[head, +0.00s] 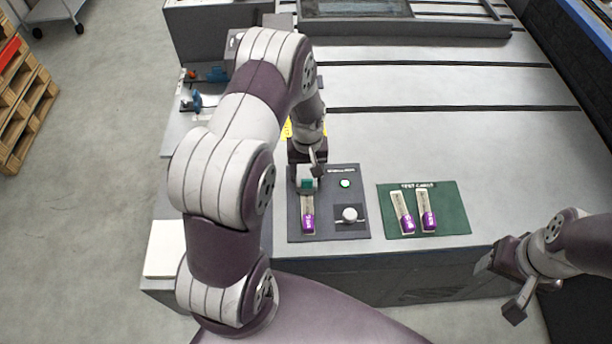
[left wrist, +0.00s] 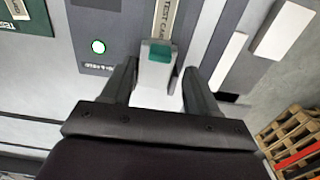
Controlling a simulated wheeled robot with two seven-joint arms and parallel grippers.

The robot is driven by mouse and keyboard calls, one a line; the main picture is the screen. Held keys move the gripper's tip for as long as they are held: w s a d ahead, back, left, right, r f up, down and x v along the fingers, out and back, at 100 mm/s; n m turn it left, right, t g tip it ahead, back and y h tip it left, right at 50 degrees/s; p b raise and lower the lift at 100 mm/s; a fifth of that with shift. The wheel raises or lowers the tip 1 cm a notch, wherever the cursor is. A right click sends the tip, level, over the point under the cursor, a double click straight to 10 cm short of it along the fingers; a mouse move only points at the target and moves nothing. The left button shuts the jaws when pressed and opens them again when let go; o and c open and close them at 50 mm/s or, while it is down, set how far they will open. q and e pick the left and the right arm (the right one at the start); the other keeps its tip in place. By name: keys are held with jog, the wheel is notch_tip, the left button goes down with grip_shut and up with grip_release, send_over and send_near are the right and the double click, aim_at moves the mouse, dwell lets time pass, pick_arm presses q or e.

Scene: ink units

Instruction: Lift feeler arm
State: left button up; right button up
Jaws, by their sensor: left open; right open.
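The feeler arm shows in the left wrist view as a pale block with a teal pad (left wrist: 158,52), and its teal end (head: 306,184) shows in the head view on the dark tester panel (head: 328,228). My left gripper (head: 308,175) is over the panel's upper left. In the left wrist view its two fingers (left wrist: 158,84) stand open, one on each side of the feeler arm. I cannot tell whether either finger touches it. A test card with a purple end (head: 308,221) lies in the panel below the teal end. My right gripper (head: 498,288) is open and empty at the lower right.
The panel has a lit green lamp (head: 345,183) and a pale knob (head: 349,214). A green mat (head: 452,222) to its right holds two purple-ended test cards (head: 403,212). A white block (head: 165,248) sits at the left edge. The grey bench behind the mat is mostly clear.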

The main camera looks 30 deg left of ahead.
aim_at(307, 180)
pick_arm(q)
notch_tip(307, 180, down, 5)
jog(key=shift+a+r+p, duration=0.1)
jog(key=shift+r+p, duration=0.1)
jog(key=shift+p, duration=0.15)
jog(key=shift+d+f, duration=0.25)
jog(key=shift+f, duration=0.15)
jog(key=shift+a+f, duration=0.1)
jog(key=shift+a, duration=0.2)
jog(key=shift+c, duration=0.6)
grip_shut()
